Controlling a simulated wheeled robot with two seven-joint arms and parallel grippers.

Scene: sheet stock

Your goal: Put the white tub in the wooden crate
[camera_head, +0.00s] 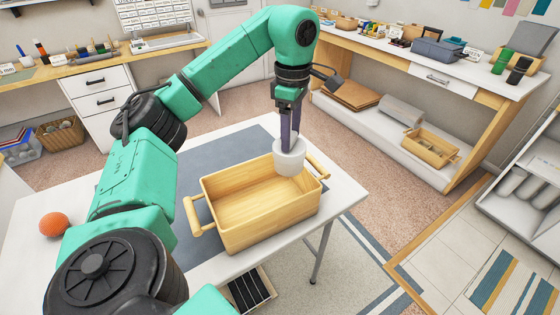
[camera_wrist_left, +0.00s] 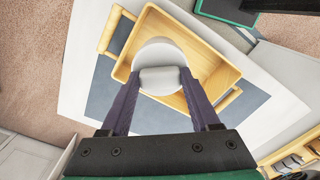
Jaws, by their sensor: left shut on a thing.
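The white tub (camera_head: 289,160) is held between the dark purple fingers of my left gripper (camera_head: 288,138), which is shut on it and points down. The wooden crate (camera_head: 258,212) stands open on the white table, with a handle at each end. In the head view the tub overlaps the crate's far right corner and hides part of its rim. In the left wrist view the tub (camera_wrist_left: 160,55) sits between the fingers (camera_wrist_left: 158,85) over the crate's opening (camera_wrist_left: 213,62). I cannot tell how far its base is from the crate floor. My right gripper is not in view.
The crate rests partly on a blue-grey mat (camera_head: 222,158) on the white table (camera_head: 345,190). An orange ball (camera_head: 53,224) lies at the table's left. A long bench (camera_head: 395,57) with a low shelf stands behind on the right. The crate's visible interior looks empty.

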